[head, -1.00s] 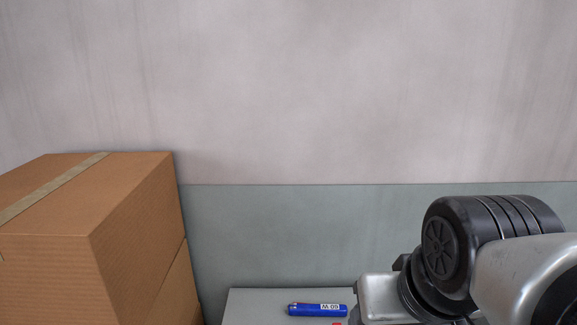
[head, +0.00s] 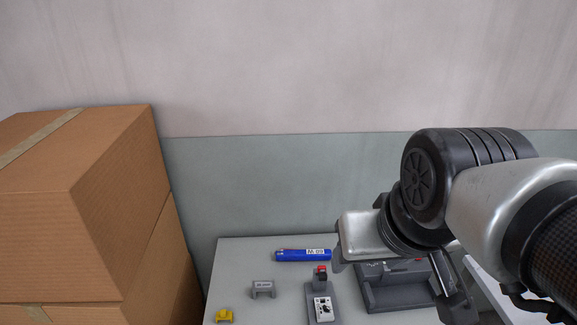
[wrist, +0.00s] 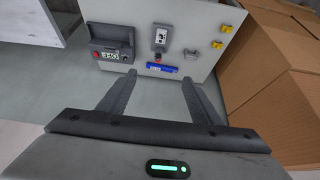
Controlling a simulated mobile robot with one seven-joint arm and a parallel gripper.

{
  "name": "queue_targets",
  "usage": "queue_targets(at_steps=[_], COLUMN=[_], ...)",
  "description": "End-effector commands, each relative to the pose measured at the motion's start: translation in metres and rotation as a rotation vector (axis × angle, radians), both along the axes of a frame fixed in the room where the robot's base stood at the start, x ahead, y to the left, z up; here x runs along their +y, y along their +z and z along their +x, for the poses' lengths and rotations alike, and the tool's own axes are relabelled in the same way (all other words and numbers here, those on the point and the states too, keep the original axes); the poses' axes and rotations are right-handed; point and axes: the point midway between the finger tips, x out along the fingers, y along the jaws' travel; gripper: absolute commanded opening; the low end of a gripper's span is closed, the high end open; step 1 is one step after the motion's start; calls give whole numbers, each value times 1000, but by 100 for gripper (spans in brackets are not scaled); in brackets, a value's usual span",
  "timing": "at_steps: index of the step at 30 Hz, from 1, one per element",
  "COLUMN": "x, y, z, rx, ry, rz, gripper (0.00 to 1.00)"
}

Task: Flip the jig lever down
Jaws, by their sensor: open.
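A narrow grey fixture (head: 323,308) stands on the table with a white switch plate and a short dark upright part tipped red (head: 321,271). The fixture also shows in the wrist view (wrist: 161,38), its red tip towards my gripper. A wider dark grey cradle (head: 398,297) sits to its right, partly behind my arm; in the wrist view this unit (wrist: 110,48) has a lit display and a red knob (wrist: 95,54). I cannot tell for sure which part is the jig lever. My gripper (wrist: 158,78) is open and empty, apart from both units.
A blue cylinder (head: 303,255) marked 60 W lies at the table's (head: 235,262) back. A grey bracket (head: 262,287) and a yellow piece (head: 225,316) lie left; the wrist view shows a second yellow piece (wrist: 226,28). Stacked cardboard boxes (head: 100,215) stand left of the table.

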Motion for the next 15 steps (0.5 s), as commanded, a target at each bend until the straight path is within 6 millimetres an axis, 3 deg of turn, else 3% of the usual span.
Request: queue_targets(at_steps=[1, 5, 10, 15], x=[0, 0, 0, -2], y=[0, 4, 18, 29], z=[0, 7, 39, 92], rx=[0, 14, 76, 169], ry=[0, 0, -1, -3], rz=[0, 1, 4, 7], gripper=[50, 28, 0, 0])
